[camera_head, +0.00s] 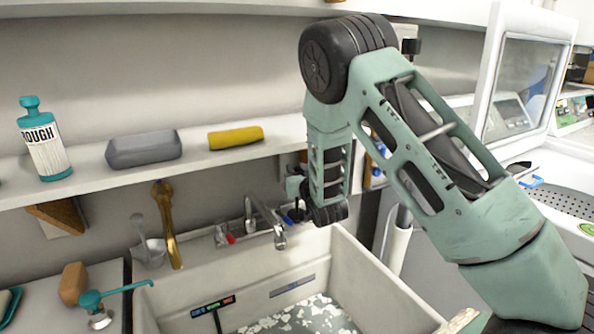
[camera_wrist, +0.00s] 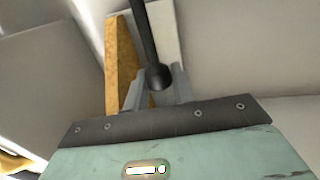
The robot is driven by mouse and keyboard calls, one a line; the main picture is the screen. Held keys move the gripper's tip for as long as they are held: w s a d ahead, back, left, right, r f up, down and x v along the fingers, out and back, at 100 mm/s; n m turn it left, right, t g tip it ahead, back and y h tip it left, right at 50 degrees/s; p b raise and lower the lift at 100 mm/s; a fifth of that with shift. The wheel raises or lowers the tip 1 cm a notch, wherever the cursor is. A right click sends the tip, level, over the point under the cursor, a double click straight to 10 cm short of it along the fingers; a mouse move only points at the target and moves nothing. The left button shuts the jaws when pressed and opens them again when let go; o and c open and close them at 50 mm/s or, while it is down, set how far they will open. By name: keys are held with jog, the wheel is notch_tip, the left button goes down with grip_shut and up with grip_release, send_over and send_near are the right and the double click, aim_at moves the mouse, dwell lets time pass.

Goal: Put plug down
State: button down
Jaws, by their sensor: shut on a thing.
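My gripper shows in the wrist view (camera_wrist: 158,88), with its two grey fingers on either side of a dark plug (camera_wrist: 158,76). The plug has a rounded black end, and a thin black stem runs up from it to the top of the picture. The fingers are shut on it. In the head view my gripper (camera_head: 295,188) is small and partly hidden by my own arm, in front of the wall under the shelf and above the back edge of the sink. I cannot make out the plug clearly in the head view.
A white sink (camera_head: 375,290) with a tap (camera_head: 262,215) lies below. A wooden piece (camera_wrist: 118,60) stands close beside my fingers.

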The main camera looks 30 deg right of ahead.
jog(key=shift+f, duration=0.15)
jog(key=c, duration=1.2)
grip_release()
jog(key=shift+o, duration=0.2)
jog(key=shift+r, duration=0.2)
jog(key=s+a+b, duration=0.2)
jog(key=s, duration=1)
jog(key=shift+w+f, duration=0.1)
